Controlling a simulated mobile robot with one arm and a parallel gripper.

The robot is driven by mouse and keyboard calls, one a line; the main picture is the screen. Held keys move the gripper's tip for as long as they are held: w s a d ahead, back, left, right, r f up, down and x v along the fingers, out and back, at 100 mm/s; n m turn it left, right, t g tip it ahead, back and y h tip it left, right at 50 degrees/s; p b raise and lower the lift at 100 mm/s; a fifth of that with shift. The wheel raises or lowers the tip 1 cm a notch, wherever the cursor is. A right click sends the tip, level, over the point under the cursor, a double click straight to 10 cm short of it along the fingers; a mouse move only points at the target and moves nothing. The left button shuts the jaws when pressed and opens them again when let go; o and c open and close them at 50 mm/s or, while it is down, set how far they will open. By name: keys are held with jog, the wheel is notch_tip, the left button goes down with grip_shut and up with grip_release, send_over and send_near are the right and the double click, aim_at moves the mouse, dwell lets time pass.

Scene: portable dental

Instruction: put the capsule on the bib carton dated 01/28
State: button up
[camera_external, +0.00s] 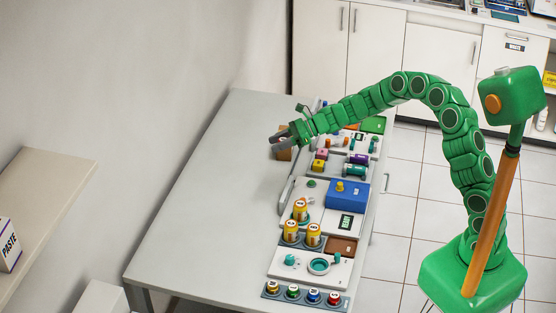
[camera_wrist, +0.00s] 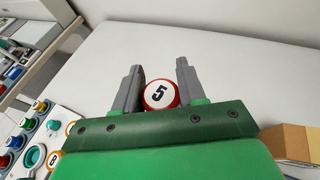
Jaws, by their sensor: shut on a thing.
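My gripper (camera_external: 282,136) is above the grey table, near the upper end of the row of devices. In the wrist view its two grey fingers (camera_wrist: 158,88) are on either side of a red capsule (camera_wrist: 160,94) with a white top marked 5, and they are shut on it. In the outside view I cannot make out the capsule. No carton with a readable 01/28 date shows. A white carton (camera_external: 8,245) lettered PASTE stands on the left shelf.
A tan box (camera_wrist: 288,142) is at the lower right in the wrist view; a brown block (camera_external: 284,154) shows below my gripper outside. Devices with yellow jars (camera_external: 300,208), a blue box (camera_external: 346,195) and several coloured caps (camera_external: 312,296) line the table's right side. The table's left part (camera_external: 215,190) is clear.

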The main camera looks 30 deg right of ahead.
jog(key=w+d+r+m+t, duration=0.1)
jog(key=w+d, duration=0.1)
jog(key=d, duration=0.3)
jog(key=w+d+r+t+h, duration=0.1)
jog(key=w+d, duration=0.2)
jog(key=d, duration=0.3)
jog(key=w+d+r+m, duration=0.1)
jog(key=w+d, duration=0.1)
jog(key=d, duration=0.3)
send_over(281, 127)
jog(key=s+a, duration=0.1)
jog(key=s, duration=0.4)
jog(key=f, duration=0.8)
jog(key=shift+w+a+f, duration=0.2)
jog(key=shift+w+f, duration=0.05)
jog(key=shift+f, duration=0.1)
jog(key=shift+w+a+f, duration=0.1)
jog(key=shift+w+f, duration=0.25)
jog(key=shift+f, duration=0.2)
jog(key=shift+w+a+f, duration=0.1)
jog(key=shift+w+f, duration=0.2)
jog(key=shift+f, duration=1.45)
jog(key=shift+f, duration=0.1)
jog(key=o, duration=1)
